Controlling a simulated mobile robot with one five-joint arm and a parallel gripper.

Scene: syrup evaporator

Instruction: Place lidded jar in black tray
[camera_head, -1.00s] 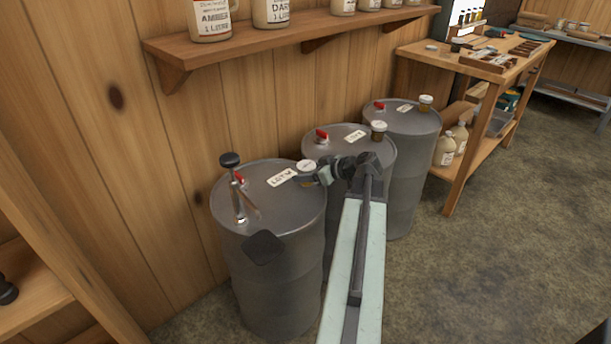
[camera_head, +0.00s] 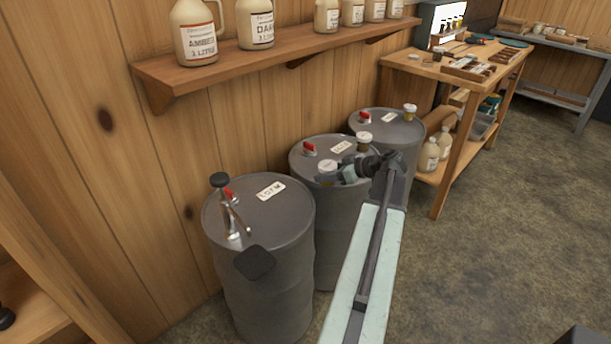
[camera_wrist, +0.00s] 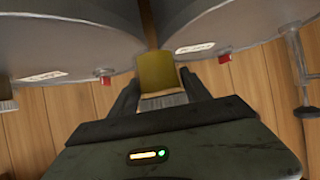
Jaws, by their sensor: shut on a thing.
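The lidded jar, amber with a pale ribbed lid, is in my gripper (camera_head: 345,174). In the head view the jar (camera_head: 327,170) shows in front of the middle drum's top edge, clear of the nearest drum. The wrist view shows the jar's amber body (camera_wrist: 156,71) and lid between the two fingers of my gripper (camera_wrist: 161,89).
Three grey drums stand along the wall: nearest (camera_head: 285,225), middle (camera_head: 310,155) and far (camera_head: 385,125). Similar jars sit on the middle (camera_head: 364,141) and far (camera_head: 410,112) drums. A jug shelf (camera_head: 240,70) hangs above. The workbench (camera_head: 420,68) is beyond; the floor (camera_head: 480,240) at right is clear.

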